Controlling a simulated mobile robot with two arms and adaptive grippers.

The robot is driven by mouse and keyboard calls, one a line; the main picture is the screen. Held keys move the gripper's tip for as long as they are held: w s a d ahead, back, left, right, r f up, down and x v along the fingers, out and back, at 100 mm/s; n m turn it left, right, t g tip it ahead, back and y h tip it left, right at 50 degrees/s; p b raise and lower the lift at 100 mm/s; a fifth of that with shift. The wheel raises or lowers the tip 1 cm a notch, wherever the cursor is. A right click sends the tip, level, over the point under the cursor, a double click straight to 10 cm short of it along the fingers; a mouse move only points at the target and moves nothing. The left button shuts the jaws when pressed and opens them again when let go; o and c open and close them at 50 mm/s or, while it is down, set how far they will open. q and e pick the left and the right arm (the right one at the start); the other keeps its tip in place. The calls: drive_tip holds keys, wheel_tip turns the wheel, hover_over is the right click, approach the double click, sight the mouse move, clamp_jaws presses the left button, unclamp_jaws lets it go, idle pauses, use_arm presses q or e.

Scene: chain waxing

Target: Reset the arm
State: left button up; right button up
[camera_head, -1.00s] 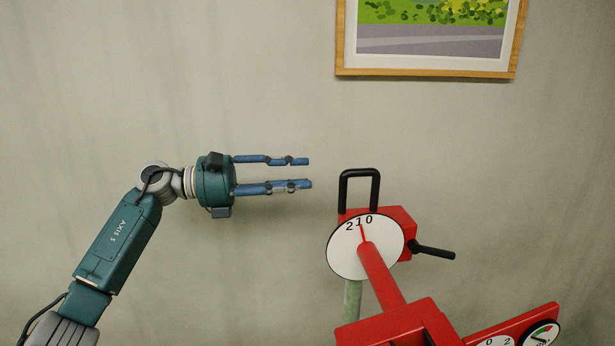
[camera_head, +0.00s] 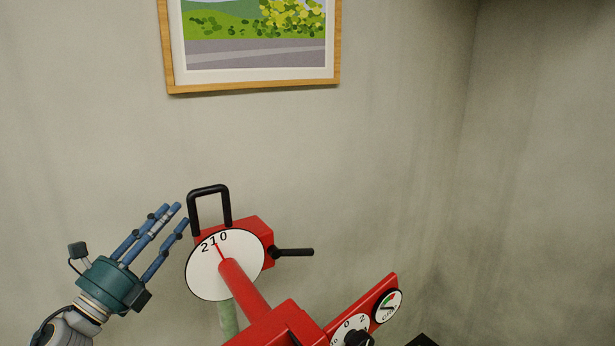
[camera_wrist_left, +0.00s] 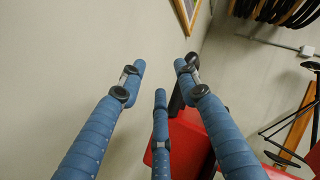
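My left gripper (camera_head: 174,215) is at the lower left of the head view. Its blue fingers are apart, empty, and point up and right. In the left wrist view, the gripper (camera_wrist_left: 160,75) shows its fingers spread with nothing between them. My right gripper is out of view.
A second dial (camera_head: 349,325) and a round gauge (camera_head: 388,306) sit on a slanted red bar. A framed picture (camera_head: 170,62) hangs on the wall above. Dark hanging loops (camera_wrist_left: 280,8) show in the left wrist view. The air above the machine is clear.

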use_arm(q)
drive_tip(key=s+a+f+n+g+y, duration=0.1)
drive_tip(key=s+f+n+g+y, duration=0.4)
drive_tip(key=f+n, duration=0.85)
drive_tip(key=s+a+f+n+g+y, duration=0.1)
drive_tip(key=s+f+n+g+y, duration=0.1)
drive_tip(key=s+f+n+y, duration=1.1)
drive_tip(key=s+d+f+n+g+h, duration=0.1)
drive_tip(key=s+d+f+g+h, duration=0.35)
drive_tip(key=s+f, duration=0.45)
drive_tip(key=s+d+f+n+g+h, duration=0.25)
drive_tip(key=s+d+f+g, duration=0.35)
drive_tip(key=s, duration=0.5)
wheel_tip(320, 180, down, 29)
drive_tip(key=a+m+b, duration=0.1)
drive_tip(key=b, duration=0.3)
drive_tip(key=s+a+f+g+b, duration=0.2)
drive_tip(key=s+a+f+b, duration=0.1)
drive_tip(key=s+f, duration=1.5)
wheel_tip(320, 180, down, 4)
drive_tip(key=shift+s+r+h, duration=0.1)
drive_tip(key=shift+s+h, duration=0.2)
